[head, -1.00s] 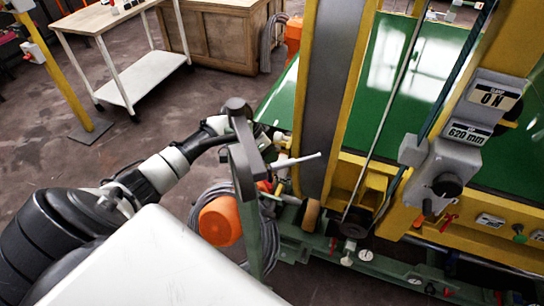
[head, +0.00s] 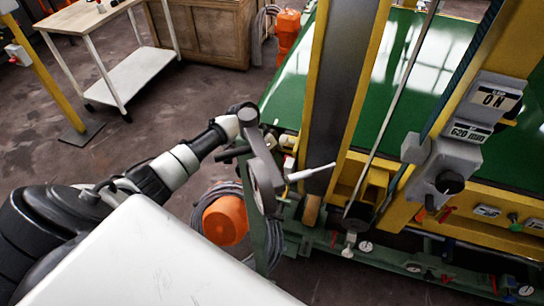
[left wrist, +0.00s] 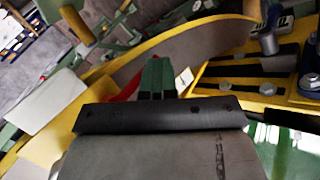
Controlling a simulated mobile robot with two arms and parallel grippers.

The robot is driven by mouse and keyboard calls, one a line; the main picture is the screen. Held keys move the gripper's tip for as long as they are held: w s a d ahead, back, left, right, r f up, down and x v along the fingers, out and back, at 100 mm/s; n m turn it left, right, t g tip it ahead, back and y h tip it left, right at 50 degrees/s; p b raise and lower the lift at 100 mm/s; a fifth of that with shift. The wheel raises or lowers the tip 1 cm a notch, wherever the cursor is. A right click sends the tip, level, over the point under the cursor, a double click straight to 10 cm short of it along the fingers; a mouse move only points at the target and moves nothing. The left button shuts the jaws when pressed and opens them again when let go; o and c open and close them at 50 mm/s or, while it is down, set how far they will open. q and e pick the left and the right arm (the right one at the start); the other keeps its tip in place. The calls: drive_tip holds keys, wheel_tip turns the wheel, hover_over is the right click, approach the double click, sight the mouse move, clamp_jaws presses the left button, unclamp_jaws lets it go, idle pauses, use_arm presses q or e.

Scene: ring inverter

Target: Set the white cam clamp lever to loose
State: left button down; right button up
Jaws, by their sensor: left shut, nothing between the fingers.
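A thin white rod (head: 312,172), which looks like the white cam clamp lever, sticks out rightward at the near corner of the machine, tilted slightly up. My left gripper (head: 272,182) is right at the rod's left end in the head view; its fingertips are hard to make out, and I cannot tell whether they touch. In the left wrist view the dark fingers (left wrist: 156,78) are together and empty, in front of yellow and grey machine parts. The rod cannot be surely picked out there. My right gripper is not in view.
A yellow post stands just right of the gripper, with a wooden handle (head: 311,210) at its foot. An orange round thing (head: 225,219) and coiled cable are below. A grey control box (head: 440,172) is at right. A white-shelved cart (head: 128,76) is at back left; open floor lies between.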

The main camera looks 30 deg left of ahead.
use_arm(q)
drive_tip(key=shift+s+d+n+g+p, duration=0.15)
drive_tip(key=shift+s+g+p, duration=0.25)
drive_tip(key=shift+p, duration=0.25)
drive_tip(key=shift+s+d+n+g+p, duration=0.15)
drive_tip(key=shift+s+g+p, duration=0.15)
drive_tip(key=shift+s+p, duration=0.3)
idle(0.9)
idle(0.7)
drive_tip(key=shift+w+a+r, duration=0.15)
drive_tip(key=shift+w+r, duration=0.2)
drive_tip(key=shift+w, duration=0.35)
